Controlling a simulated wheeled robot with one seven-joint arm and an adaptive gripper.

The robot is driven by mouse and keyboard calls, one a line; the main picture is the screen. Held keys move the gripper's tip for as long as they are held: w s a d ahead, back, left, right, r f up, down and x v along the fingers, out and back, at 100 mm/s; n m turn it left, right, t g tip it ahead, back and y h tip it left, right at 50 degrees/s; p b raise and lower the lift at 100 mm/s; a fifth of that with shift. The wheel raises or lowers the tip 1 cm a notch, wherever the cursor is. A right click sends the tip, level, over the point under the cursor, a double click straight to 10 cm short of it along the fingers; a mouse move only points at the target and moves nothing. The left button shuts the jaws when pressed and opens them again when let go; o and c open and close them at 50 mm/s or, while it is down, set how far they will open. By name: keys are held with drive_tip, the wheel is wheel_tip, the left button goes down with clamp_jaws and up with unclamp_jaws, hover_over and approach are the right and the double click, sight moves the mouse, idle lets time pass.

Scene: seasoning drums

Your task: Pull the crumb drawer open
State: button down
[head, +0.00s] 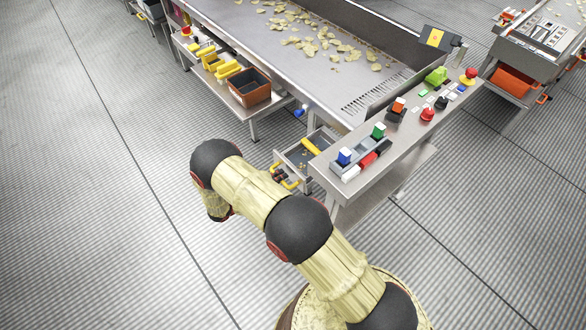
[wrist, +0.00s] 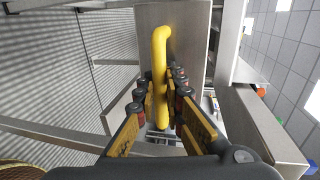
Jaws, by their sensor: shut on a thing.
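The crumb drawer (head: 296,157) is a grey metal tray low under the near end of the conveyor table. In the head view it stands out from the frame and a few crumbs show in it. Its grey front panel (wrist: 190,35) fills the upper middle of the wrist view. The yellow bar handle (wrist: 160,45) runs up and down there. My gripper (wrist: 160,84) is shut on the handle, with fingers on both sides of it. In the head view my gripper (head: 287,178) is at the drawer's near left end, partly hidden by my arm.
The conveyor (head: 240,30) carries scattered chips. A control shelf (head: 400,128) with coloured buttons stands right of the drawer. A low side shelf (head: 262,108) holds a brown bin (head: 249,90) and yellow scoops (head: 215,62). The ribbed floor on the left is clear.

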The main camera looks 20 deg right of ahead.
drive_tip(key=shift+s+a+f, duration=0.1)
drive_tip(key=shift+s+a, duration=0.2)
drive_tip(key=shift+a, duration=0.55)
drive_tip(key=shift+s+a+r, duration=0.1)
drive_tip(key=shift+s+a, duration=0.25)
drive_tip(key=shift+a, duration=0.45)
drive_tip(key=shift+s+a+f, duration=0.1)
drive_tip(key=shift+s+a, duration=0.2)
drive_tip(key=shift+a, duration=0.55)
drive_tip(key=c, duration=1.9)
unclamp_jaws()
drive_tip(key=v, duration=1.2)
drive_tip(key=shift+w, duration=0.1)
